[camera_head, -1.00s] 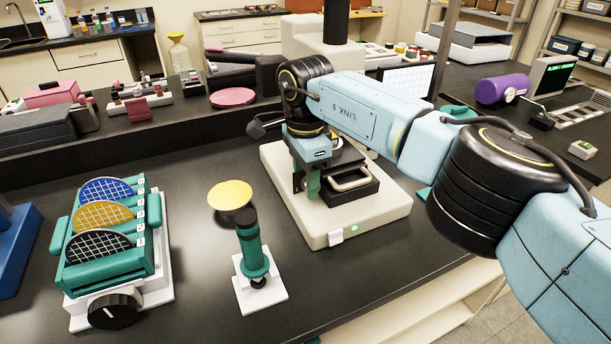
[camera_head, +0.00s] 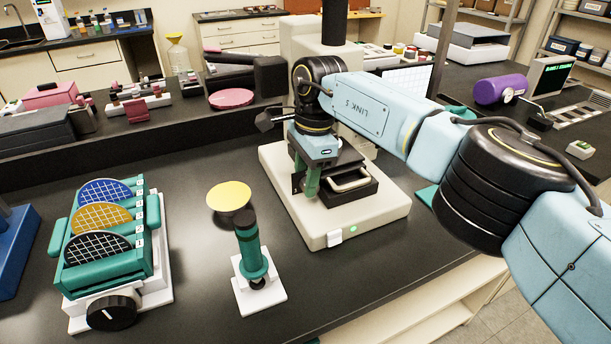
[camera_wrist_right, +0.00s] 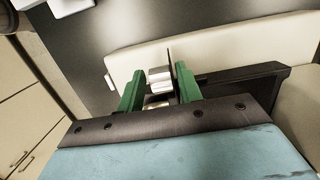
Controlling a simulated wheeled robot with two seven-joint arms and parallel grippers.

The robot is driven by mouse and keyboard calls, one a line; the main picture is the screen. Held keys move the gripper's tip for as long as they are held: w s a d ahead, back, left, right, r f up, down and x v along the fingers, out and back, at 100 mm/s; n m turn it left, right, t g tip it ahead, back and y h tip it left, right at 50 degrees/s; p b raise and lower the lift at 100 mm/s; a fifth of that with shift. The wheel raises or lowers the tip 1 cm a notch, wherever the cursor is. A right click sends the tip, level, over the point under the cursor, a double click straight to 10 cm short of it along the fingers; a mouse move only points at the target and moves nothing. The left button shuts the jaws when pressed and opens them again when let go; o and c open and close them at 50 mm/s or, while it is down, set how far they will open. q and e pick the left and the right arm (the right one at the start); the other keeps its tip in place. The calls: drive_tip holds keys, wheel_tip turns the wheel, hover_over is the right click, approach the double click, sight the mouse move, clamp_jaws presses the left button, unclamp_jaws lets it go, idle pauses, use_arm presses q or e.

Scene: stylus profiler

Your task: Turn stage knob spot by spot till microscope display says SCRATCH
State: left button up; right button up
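The microscope (camera_head: 388,205) is a pale instrument with a cream base and a small green light at its front. Its dark stage (camera_head: 350,195) carries a light handle-like bar. My right gripper (camera_head: 304,182) points down at the stage's left side. In the right wrist view, its two green fingers (camera_wrist_right: 158,88) stand apart. A pale, metallic knob-like piece (camera_wrist_right: 160,78) shows between them, with narrow gaps seemingly on both sides; contact is unclear. A monitor (camera_head: 552,76) at the right shows green text too small to read. My left gripper is out of view.
A green wafer rack (camera_head: 108,272) with a black front dial stands at the left. A green-black handle on a white base (camera_head: 258,292) and a yellow disc (camera_head: 229,196) lie between rack and microscope. A purple cylinder (camera_head: 502,89) is at the right. Bare bench lies in front.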

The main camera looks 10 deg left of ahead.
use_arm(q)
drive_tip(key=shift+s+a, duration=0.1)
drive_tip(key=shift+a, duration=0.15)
use_arm(e)
drive_tip(key=shift+o, duration=0.8)
drive_tip(key=shift+r, duration=0.25)
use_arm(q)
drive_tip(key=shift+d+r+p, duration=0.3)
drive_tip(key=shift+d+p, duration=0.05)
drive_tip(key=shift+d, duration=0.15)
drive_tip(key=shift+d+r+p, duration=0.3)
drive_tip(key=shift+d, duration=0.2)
use_arm(e)
wheel_tip(320, 180, up, 10)
drive_tip(key=shift+f, duration=0.2)
